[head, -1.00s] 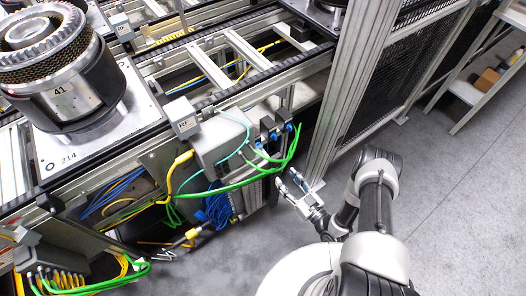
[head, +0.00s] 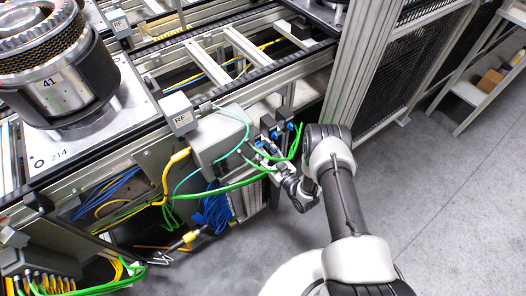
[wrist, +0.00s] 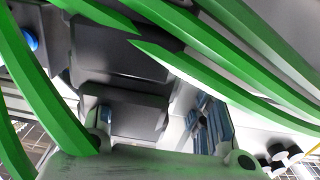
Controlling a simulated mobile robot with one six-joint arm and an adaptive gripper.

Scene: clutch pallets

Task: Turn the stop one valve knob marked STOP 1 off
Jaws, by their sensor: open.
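A row of small valve blocks with blue knobs (head: 290,127) sits on the conveyor frame's side in the head view. No STOP 1 marking is legible, so I cannot tell which knob carries it. My gripper (head: 268,157) is open at the near end of this row, among the green hoses. Whether it touches a knob is unclear. In the wrist view, one blue knob (wrist: 31,40) shows at the left edge beside dark blocks (wrist: 118,52). My gripper's pale body fills the bottom of that view, and green hoses cover much of the rest.
Green hoses (head: 230,186) loop around the valves and cross close to my gripper. A grey box (head: 218,138) stands left of the valves. A metal post and mesh fence (head: 385,85) rise to the right. The floor (head: 430,190) at the right is clear.

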